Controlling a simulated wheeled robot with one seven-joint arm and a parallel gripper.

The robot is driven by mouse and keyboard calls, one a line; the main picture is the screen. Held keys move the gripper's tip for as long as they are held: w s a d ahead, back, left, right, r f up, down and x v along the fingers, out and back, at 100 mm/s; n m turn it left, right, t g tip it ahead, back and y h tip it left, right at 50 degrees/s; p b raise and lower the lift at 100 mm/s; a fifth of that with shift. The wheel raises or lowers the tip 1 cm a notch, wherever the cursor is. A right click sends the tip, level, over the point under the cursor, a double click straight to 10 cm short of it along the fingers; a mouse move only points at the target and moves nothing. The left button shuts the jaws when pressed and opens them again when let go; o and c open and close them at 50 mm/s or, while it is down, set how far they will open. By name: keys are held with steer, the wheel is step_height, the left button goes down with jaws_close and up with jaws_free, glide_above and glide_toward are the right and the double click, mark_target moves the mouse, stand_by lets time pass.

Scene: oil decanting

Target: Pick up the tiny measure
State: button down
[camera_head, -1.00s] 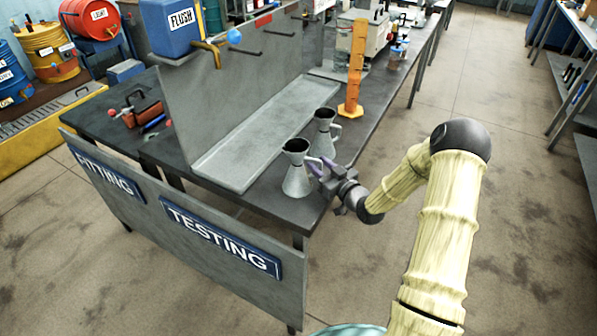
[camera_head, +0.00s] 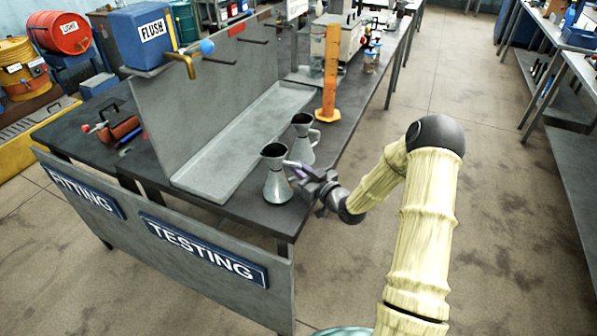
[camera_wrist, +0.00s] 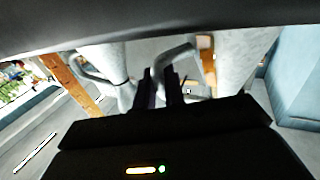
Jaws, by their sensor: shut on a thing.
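Two grey metal measures with flared mouths and side handles stand upright at the near right end of the bench. The near measure (camera_head: 276,186) is in front and slightly left of the far measure (camera_head: 303,150). I cannot tell from their looks which is the tiny one. My gripper (camera_head: 299,171) is at the right side of the near measure, shut on its handle. In the wrist view, my gripper's dark fingers (camera_wrist: 160,88) meet a curved grey handle (camera_wrist: 178,52), with blurred grey measure bodies to the left and right. The near measure appears to rest on the bench.
A shallow grey tray (camera_head: 205,172) with a back panel lies left of the measures. An orange graduated cylinder (camera_head: 329,80) stands behind them near the bench's right edge. A blue FLUSH container (camera_head: 145,38) is above the panel. Open floor lies to the right.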

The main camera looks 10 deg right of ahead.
steer(key=shift+d+r+b, duration=0.1)
steer(key=shift+r+b, duration=0.3)
steer(key=shift+r, duration=4.2)
steer(key=shift+w, duration=0.15)
steer(key=shift+s, duration=0.2)
